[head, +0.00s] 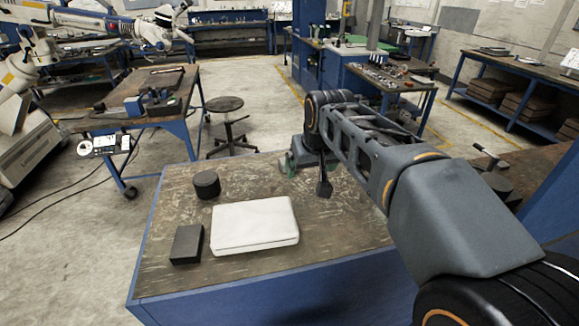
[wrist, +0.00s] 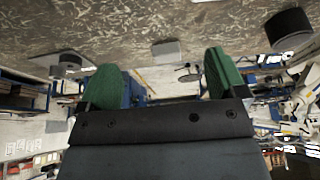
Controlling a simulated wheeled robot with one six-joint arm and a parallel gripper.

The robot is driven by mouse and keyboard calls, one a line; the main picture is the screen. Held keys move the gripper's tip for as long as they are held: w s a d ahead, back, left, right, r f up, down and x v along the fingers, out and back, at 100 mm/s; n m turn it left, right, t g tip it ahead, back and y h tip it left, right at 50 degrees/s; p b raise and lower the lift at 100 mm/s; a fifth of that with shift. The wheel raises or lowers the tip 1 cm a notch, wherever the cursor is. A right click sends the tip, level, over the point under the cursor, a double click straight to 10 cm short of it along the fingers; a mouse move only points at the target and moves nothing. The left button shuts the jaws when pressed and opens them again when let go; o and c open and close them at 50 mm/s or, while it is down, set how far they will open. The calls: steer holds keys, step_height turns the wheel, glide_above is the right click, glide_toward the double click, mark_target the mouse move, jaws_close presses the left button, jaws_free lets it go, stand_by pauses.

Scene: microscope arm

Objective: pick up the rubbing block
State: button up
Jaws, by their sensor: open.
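A dark rectangular block (head: 187,244), which looks most like the rubbing block, lies flat on the front left of the worktable, left of a white case. A small grey block (wrist: 166,48) shows in the wrist view; I cannot tell which head-view thing it is. My gripper (head: 306,172) is above the table, right of the white case and well away from the dark block. In the wrist view my gripper (wrist: 162,82) has its two green fingers wide apart, with nothing between them.
The worktable (head: 160,275) also bears a white case (head: 255,225) and a black cylinder (head: 207,184), with the cylinder behind the dark block. The table's front and left edges are close to the block. A stool (head: 227,120) and another bench (head: 150,90) stand behind.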

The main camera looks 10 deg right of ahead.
steer(key=shift+o, duration=0.8)
steer(key=w+r+b, duration=0.1)
steer(key=w, duration=1.1)
steer(key=shift+w+d+b, duration=0.2)
steer(key=shift+w+b, duration=0.1)
steer(key=shift+b, duration=0.1)
steer(key=x, duration=0.4)
steer(key=w+x, duration=0.1)
steer(key=x, duration=0.3)
steer(key=shift+r, duration=0.1)
steer(key=shift+p+x, duration=0.75)
steer(key=shift+x, duration=2.2)
steer(key=shift+a, duration=0.15)
steer(key=shift+r, duration=0.1)
steer(key=c, duration=1)
